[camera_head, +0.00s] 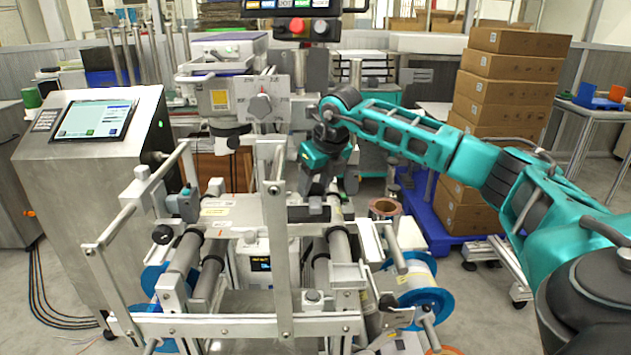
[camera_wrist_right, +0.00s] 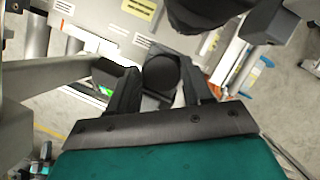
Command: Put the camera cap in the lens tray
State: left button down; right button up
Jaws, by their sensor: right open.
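My right gripper (camera_head: 325,202) hangs fingers-down over the middle of the reel machine. In the right wrist view its two black fingers stand apart, and the gripper (camera_wrist_right: 152,80) is open. A round dark disc (camera_wrist_right: 160,74) shows between the fingers. It may be the camera cap, but I cannot be sure, nor whether the fingers touch it. In the head view the spot under the fingers is too small and partly covered to show the disc. I cannot make out a lens tray in either view. My left gripper is not in view.
The reel machine's metal bars and rollers (camera_head: 340,250) surround the right gripper closely. Blue-rimmed reels (camera_head: 428,300) sit low on the machine. A control console (camera_head: 90,150) stands at left. Stacked cardboard boxes (camera_head: 510,85) stand on a blue pallet (camera_head: 425,215) behind my right arm.

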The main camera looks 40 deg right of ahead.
jog(key=shift+r, duration=0.3)
jog(key=v, duration=1.1)
jog(key=shift+s+r+p, duration=0.15)
jog(key=shift+r+p, duration=0.2)
jog(key=shift+p, duration=0.05)
